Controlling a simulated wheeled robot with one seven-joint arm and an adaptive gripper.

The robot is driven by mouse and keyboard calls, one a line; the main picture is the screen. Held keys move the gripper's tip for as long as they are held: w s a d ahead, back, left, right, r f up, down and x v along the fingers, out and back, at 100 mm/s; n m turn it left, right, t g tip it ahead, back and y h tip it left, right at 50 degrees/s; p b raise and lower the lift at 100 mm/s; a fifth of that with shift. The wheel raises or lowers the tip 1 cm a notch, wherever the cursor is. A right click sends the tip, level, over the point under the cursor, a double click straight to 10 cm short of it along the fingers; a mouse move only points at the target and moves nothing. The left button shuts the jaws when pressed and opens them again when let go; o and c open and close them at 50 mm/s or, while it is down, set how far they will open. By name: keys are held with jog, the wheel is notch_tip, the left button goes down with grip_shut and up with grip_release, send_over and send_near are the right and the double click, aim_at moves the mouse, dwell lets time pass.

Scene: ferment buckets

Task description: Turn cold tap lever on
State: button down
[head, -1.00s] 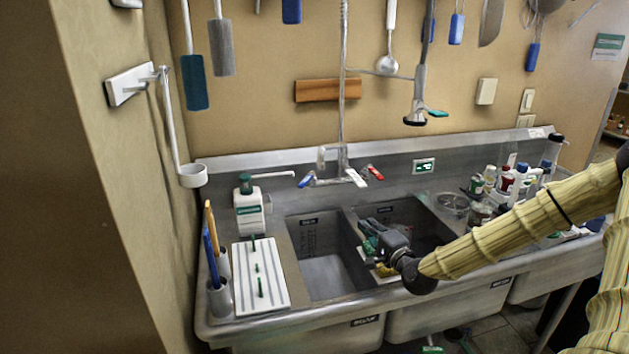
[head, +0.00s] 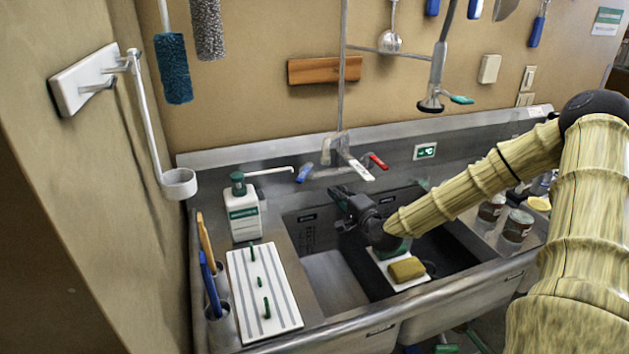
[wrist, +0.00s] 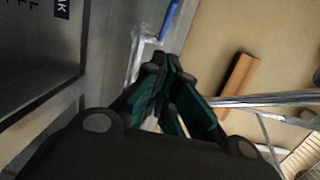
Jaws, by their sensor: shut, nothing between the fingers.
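The blue tap lever (head: 304,172) is on the left side of the faucet (head: 338,165) at the back of the sink. It also shows in the wrist view (wrist: 169,20), beyond the fingertips. A red lever (head: 378,161) is on the faucet's right side, and a white handle or spout (head: 360,171) points forward between them. My gripper (head: 335,190) is over the back of the sink, just below and right of the blue lever, apart from it. Its dark green fingers (wrist: 165,62) are closed together and empty.
A soap bottle (head: 243,212) with a long spout stands left of the sink basins. A spray hose head (head: 432,100) hangs at upper right. Jars (head: 516,228) stand on the right.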

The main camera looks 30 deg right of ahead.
jog(key=w, duration=0.1)
jog(key=p, duration=0.3)
send_near(308, 173)
jog(key=shift+w+d, duration=0.55)
jog(key=shift+w, duration=1.5)
jog(key=shift+w+a+f, duration=0.1)
jog(key=shift+w+a, duration=0.1)
jog(key=shift+w, duration=0.1)
jog(key=shift+h, duration=0.3)
